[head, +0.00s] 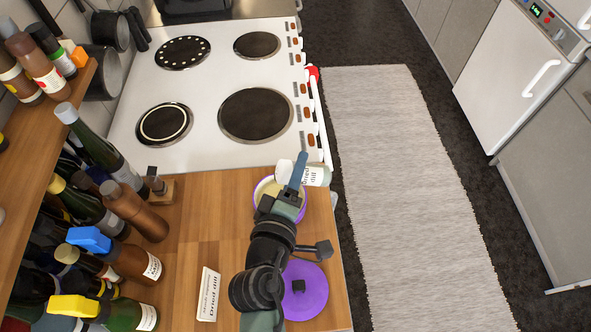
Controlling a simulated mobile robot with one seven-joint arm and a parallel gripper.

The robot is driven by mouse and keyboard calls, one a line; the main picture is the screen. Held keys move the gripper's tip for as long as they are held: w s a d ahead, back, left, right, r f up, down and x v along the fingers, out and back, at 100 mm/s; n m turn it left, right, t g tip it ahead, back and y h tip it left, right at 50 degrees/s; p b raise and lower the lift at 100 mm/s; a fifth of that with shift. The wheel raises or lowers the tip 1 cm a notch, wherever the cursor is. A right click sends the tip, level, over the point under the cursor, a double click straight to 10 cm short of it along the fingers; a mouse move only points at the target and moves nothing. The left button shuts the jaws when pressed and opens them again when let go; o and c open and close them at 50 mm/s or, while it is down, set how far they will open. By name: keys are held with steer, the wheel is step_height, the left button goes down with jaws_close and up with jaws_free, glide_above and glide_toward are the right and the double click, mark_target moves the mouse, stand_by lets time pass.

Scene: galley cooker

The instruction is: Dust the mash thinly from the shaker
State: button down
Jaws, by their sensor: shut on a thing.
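A pale shaker (317,176) with a label that seems to read "Dried dill" is held in my gripper (299,172). My gripper is shut on it, and a blue-grey finger crosses its label. The shaker lies about sideways above the right rim of a purple-rimmed pot (256,204) on the wooden counter. The pale yellow mash (266,189) shows in the pot at the left of my gripper. My wrist and the shaker hide much of the pot. I cannot make out any dill on the mash or falling.
A purple lid (312,302) with a dark knob lies on the counter nearer me. A white card (208,294) lies left of it. Several bottles crowd the left side. The white cooker (205,85) adjoins the counter behind the pot. Bare counter (205,215) shows left of the pot.

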steer(key=shift+f+n+b, duration=0.35)
steer(key=shift+n+b, duration=0.05)
steer(key=shift+b, duration=0.5)
steer(key=shift+f+n+h+b, duration=0.1)
steer(key=shift+n+h+b, duration=0.3)
steer(key=shift+b, duration=0.2)
steer(key=shift+d+f+n+t+b, duration=0.1)
steer(key=shift+f+n+t+b, duration=0.3)
steer(key=shift+n+b, duration=0.6)
stand_by(1.1)
steer(key=shift+r, duration=0.15)
stand_by(2.8)
